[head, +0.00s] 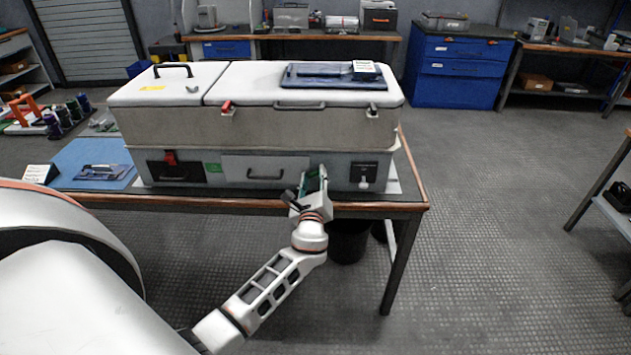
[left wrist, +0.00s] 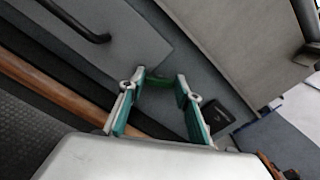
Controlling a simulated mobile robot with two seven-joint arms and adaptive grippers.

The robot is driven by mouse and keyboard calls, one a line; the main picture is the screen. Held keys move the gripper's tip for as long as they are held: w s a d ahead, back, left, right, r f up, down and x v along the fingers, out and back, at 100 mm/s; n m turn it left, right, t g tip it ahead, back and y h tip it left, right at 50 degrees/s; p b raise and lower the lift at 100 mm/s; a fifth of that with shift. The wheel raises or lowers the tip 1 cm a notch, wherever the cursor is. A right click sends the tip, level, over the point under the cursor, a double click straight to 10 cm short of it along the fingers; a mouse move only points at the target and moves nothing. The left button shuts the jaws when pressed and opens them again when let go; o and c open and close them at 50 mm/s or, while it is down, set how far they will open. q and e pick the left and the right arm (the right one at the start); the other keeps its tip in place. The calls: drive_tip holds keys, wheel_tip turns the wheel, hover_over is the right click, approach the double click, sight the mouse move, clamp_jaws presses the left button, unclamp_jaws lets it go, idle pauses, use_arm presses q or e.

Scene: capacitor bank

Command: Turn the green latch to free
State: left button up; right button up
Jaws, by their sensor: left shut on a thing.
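The grey cabinet (head: 270,130) stands on the table, with a light drawer front (head: 265,167) low in its front face. The green latch (left wrist: 158,82) shows in the left wrist view on the front face, between the drawer and a dark square panel. My left gripper (head: 316,181) reaches up to this spot from the front. In the left wrist view its two fingers (left wrist: 160,84) stand at opposite ends of the latch and are shut on it. In the head view the gripper hides the latch. My right gripper is in neither view.
The drawer's dark handle (left wrist: 88,32) is close to the fingers. A black panel (head: 364,172) with a white knob is to the right. A red latch (head: 170,157) is at the far left. A blue mat (head: 85,157) lies left of the cabinet.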

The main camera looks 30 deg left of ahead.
use_arm(q)
drive_tip(key=shift+f+n+b, duration=0.3)
drive_tip(key=shift+n+b, duration=0.2)
drive_tip(key=shift+n, duration=0.5)
drive_tip(key=n+b, duration=0.1)
drive_tip(key=n, duration=0.1)
drive_tip(key=shift+n+b, duration=0.3)
drive_tip(key=shift+n, duration=0.1)
drive_tip(key=shift+s+f+n, duration=0.1)
drive_tip(key=shift+n, duration=0.4)
drive_tip(key=shift+n+b, duration=0.65)
drive_tip(key=shift+n, duration=0.15)
drive_tip(key=shift+a+n+b, duration=0.1)
drive_tip(key=shift+n+b, duration=0.45)
drive_tip(key=shift+n, duration=1.15)
drive_tip(key=shift+n+b, duration=0.35)
drive_tip(key=shift+n, duration=0.15)
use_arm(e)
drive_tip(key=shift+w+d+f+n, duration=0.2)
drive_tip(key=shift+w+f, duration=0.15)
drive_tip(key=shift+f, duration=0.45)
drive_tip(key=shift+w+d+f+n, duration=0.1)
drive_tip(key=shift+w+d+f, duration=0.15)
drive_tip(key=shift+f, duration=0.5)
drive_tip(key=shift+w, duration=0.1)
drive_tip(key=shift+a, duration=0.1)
